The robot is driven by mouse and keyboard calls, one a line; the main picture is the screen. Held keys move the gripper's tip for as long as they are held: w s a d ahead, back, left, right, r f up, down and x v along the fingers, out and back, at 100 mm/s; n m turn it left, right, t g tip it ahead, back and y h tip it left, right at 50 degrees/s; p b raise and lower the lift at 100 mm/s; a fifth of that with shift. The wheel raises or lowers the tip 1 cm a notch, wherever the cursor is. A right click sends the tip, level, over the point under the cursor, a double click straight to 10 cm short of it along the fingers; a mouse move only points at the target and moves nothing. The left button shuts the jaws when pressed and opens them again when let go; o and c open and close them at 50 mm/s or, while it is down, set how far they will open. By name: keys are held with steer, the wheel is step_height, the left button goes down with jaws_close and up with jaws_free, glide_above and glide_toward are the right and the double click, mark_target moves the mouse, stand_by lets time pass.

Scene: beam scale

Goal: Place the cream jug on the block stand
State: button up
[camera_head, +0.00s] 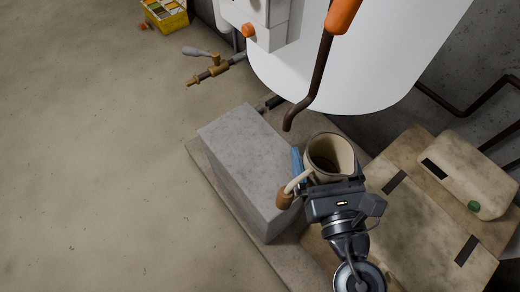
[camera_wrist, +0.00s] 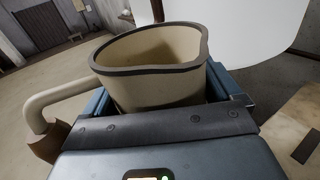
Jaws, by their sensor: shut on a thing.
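The cream jug (camera_head: 330,155) is cream with a dark rim, open at the top and roughly upright. My gripper (camera_head: 326,172) is shut on its body, and the blue fingers show on both sides of the jug (camera_wrist: 155,85) in the wrist view. The jug's handle (camera_wrist: 62,97) sticks out to the left and has a brown lower end. The grey block stand (camera_head: 250,160) is left of the jug in the head view. The jug is beside the block's right edge in that picture. Its base is hidden, so I cannot tell its height.
A white tank (camera_head: 350,60) with a dark pipe (camera_head: 312,90) stands just behind the jug. A brass valve (camera_head: 212,70) lies beyond the block. A tan jerrycan (camera_head: 468,175) rests on boxes at right. The floor at left is clear.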

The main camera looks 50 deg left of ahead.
step_height(320, 180, down, 9)
steer(key=b, duration=0.9)
steer(key=shift+f, duration=0.15)
steer(key=shift+w+a+f+b, duration=0.4)
steer(key=shift+a+f+b, duration=0.8)
steer(key=shift+a+f, duration=0.65)
steer(key=shift+w+a+f+b, duration=0.4)
steer(key=shift+a+f+b, duration=0.8)
steer(key=shift+a+f, duration=0.7)
steer(key=shift+w+a+f+b, duration=0.4)
steer(key=shift+a+f+b, duration=0.8)
steer(key=shift+a+f, duration=0.65)
steer(key=shift+a, duration=0.1)
steer(key=o, duration=0.9)
steer(key=shift+f, duration=0.1)
steer(key=shift+c, duration=0.2)
steer(key=shift+o, duration=0.8)
